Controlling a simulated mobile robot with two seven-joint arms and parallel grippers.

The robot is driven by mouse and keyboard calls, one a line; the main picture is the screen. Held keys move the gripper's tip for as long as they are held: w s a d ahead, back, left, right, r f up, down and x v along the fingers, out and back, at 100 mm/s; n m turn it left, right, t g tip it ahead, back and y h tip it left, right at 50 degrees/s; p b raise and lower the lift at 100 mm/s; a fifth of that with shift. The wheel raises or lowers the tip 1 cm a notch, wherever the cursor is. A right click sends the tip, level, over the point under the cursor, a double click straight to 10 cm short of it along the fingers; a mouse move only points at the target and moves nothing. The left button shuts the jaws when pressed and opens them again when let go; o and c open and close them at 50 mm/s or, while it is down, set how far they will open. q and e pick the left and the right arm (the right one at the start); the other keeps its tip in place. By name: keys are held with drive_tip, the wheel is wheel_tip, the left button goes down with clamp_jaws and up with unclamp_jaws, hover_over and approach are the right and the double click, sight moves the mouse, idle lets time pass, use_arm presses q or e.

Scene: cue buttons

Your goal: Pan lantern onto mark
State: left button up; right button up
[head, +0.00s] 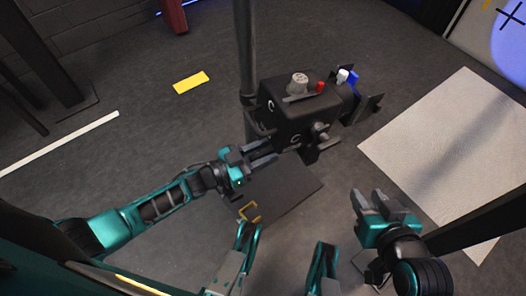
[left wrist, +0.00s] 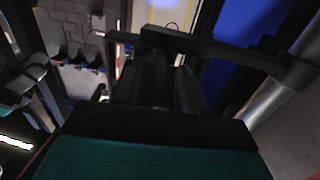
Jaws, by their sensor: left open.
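The black lantern (head: 300,115) sits on a grey upright pole (head: 245,50), with a grey knob, a red button and white and blue parts on top. Its front faces right. A pale board at the upper right bears a dark cross mark (head: 510,16) and part of a yellow cross (head: 487,5); a bluish light spot (head: 510,45) lies there. My left gripper (head: 270,154) is open at the lantern's lower left side; I cannot tell whether it touches. In the left wrist view, dark bars (left wrist: 200,45) cross beyond its fingers. My right gripper (head: 368,198) appears open and empty, below right of the lantern.
A pale mat (head: 450,140) lies on the floor at the right. A yellow strip (head: 191,82) and a white line (head: 60,143) mark the grey floor. A dark plate (head: 290,190) lies below the lantern. A red post (head: 173,15) stands at the back.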

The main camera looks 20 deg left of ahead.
use_arm(q)
drive_tip(key=shift+c, duration=0.7)
clamp_jaws()
drive_tip(key=shift+s+d+r+n+t+y+p, duration=0.1)
drive_tip(key=shift+s+d+n+t+y+p, duration=0.2)
drive_tip(key=shift+d+n+t+y+p, duration=0.15)
drive_tip(key=shift+s+n+t+y, duration=0.15)
drive_tip(key=shift+n+t+y, duration=0.2)
drive_tip(key=shift+y, duration=0.2)
